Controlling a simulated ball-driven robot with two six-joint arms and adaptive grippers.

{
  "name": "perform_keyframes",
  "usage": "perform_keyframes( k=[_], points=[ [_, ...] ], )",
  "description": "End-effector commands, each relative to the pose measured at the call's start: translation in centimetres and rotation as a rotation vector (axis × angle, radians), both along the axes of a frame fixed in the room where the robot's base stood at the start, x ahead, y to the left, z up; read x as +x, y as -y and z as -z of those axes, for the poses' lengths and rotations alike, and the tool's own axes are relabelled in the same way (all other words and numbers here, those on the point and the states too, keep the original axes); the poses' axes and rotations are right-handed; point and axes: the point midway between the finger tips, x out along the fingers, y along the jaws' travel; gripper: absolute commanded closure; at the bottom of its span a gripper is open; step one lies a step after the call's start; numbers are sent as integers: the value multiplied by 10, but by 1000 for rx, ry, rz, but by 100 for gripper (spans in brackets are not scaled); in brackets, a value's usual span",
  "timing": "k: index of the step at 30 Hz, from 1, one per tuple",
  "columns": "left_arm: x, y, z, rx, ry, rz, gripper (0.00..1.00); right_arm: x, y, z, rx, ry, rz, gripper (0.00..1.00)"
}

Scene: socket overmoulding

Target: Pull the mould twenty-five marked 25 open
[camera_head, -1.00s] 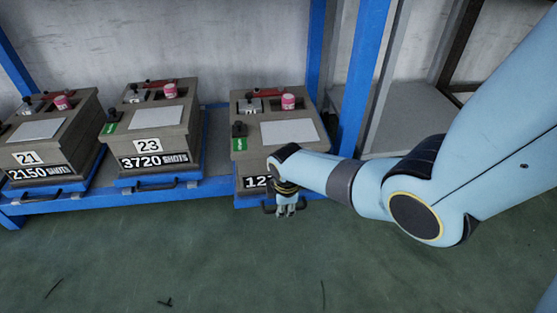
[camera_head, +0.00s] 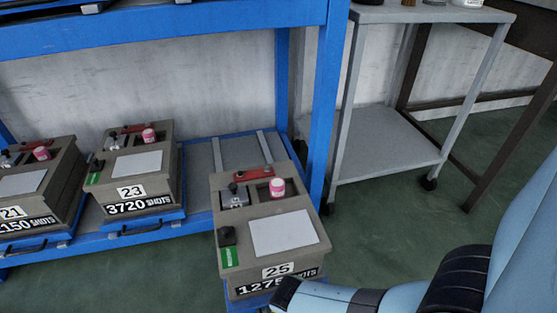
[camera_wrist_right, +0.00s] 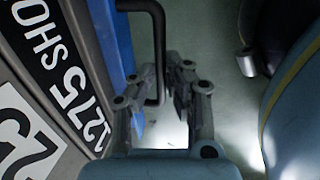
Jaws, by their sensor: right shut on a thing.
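Mould 25 (camera_head: 318,237), a grey-brown box marked 25, stands on its blue tray (camera_head: 232,306) out in front of the shelf, with two bare rails (camera_head: 217,155) behind it. Its white 25 and 1275 SHOTS labels also show in the right wrist view (camera_wrist_right: 45,75). In that view my right gripper (camera_wrist_right: 160,92) is shut on the dark handle (camera_wrist_right: 158,45) at the front of the blue tray. In the head view my right wrist is at the bottom edge, and the fingers and handle are out of sight. My left gripper is not in view.
Mould 23 (camera_head: 160,179) and mould 21 (camera_head: 69,180) sit on the blue rack at the left. A blue post (camera_head: 323,100) rises behind mould 25 to its right. A grey wheeled cart (camera_head: 385,150) stands at the back right. Green floor is open beside mould 25.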

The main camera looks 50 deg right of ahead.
Motion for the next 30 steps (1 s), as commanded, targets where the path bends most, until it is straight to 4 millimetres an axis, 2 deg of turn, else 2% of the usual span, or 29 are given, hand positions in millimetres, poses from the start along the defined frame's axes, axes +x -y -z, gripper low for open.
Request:
perform_keyframes(
  k=[3, 9, 23, 24, 29, 30],
  points=[
    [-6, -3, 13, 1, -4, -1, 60, -18, -11, -1, 2, -4, -1, 100],
    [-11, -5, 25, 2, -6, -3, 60, -32, -19, 0, 1, -2, 0, 100],
    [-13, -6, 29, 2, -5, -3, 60, -37, -22, 1, 0, -4, -1, 100],
    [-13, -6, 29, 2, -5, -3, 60, -37, -22, 1, 0, -4, -1, 87],
    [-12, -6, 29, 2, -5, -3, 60, -37, -22, 1, 0, -2, -1, 66],
    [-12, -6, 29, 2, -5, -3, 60, -36, -22, 1, 0, -1, -1, 66]
  ],
)
